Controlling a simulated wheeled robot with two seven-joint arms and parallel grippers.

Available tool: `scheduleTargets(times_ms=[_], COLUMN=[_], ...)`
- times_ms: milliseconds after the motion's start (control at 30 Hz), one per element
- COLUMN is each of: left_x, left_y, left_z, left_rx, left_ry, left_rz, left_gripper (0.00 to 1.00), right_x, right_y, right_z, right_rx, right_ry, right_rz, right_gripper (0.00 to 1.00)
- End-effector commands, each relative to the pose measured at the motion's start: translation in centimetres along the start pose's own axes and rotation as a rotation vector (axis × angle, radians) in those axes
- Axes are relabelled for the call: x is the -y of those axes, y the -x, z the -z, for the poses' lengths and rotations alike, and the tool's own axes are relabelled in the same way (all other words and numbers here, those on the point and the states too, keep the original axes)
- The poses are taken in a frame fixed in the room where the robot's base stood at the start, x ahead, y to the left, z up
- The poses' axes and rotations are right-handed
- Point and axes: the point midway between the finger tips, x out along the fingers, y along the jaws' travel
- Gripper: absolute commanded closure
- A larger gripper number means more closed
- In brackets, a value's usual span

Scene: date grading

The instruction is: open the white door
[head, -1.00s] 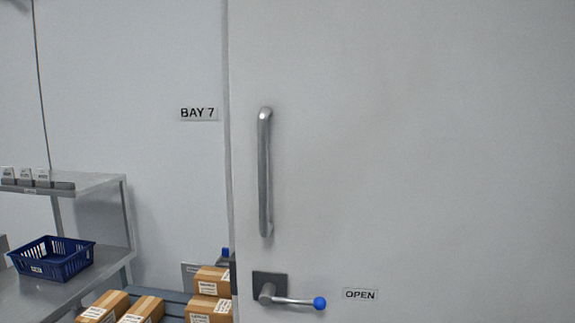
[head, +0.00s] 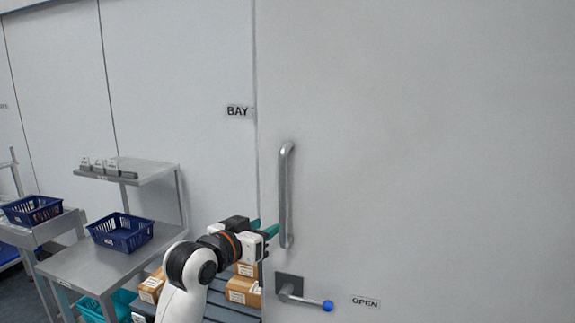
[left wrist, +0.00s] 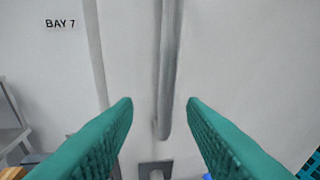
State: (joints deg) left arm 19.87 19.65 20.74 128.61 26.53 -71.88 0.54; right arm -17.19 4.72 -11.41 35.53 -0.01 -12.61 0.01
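The white door (head: 420,150) fills the right side of the head view. It carries a vertical steel pull handle (head: 285,195) and, below it, a lever latch with a blue knob (head: 328,306) beside an OPEN label (head: 365,302). My left gripper (head: 268,228) is just left of the pull handle's lower part. In the left wrist view its two teal fingers (left wrist: 160,100) are spread apart, with the handle (left wrist: 168,70) beyond and between them. The handle does not appear gripped. My right gripper is not in view.
A steel bench (head: 90,265) with a blue basket (head: 121,232) and a raised shelf (head: 150,168) stands at the left. Boxes (head: 243,291) on a slatted surface lie below my left arm. Another blue basket (head: 32,210) is farther left. A BAY sign (head: 238,112) is on the wall.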

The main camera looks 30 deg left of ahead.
Motion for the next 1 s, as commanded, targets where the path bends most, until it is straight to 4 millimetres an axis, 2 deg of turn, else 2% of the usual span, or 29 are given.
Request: scheduleTargets(times_ms=[33,100,200,300,467,800,1000], left_x=[0.1,0.3,0.5,0.6,0.6,0.8,0.7], left_y=[1.8,3.7,5.3,5.3,3.1,-3.5,-5.7], left_z=[-3.4,-6.0,-8.0,-8.5,-8.9,-10.0,-10.2], left_rx=[0.056,0.109,0.15,0.161,0.157,0.158,0.159], left_ry=[-0.013,-0.026,-0.039,-0.041,-0.037,-0.039,-0.04], left_rz=[0.0,0.004,0.006,0.008,0.009,0.009,0.007], left_gripper=[0.62,0.62,0.62,0.62,0.62,0.62,0.62], right_x=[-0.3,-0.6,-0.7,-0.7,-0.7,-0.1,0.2], right_y=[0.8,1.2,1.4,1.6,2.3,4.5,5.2], right_z=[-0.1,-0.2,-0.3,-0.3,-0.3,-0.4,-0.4], right_rx=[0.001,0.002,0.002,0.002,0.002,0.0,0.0], right_ry=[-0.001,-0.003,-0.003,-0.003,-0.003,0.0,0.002], right_rz=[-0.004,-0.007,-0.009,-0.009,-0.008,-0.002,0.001], right_gripper=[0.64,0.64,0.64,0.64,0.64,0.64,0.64])
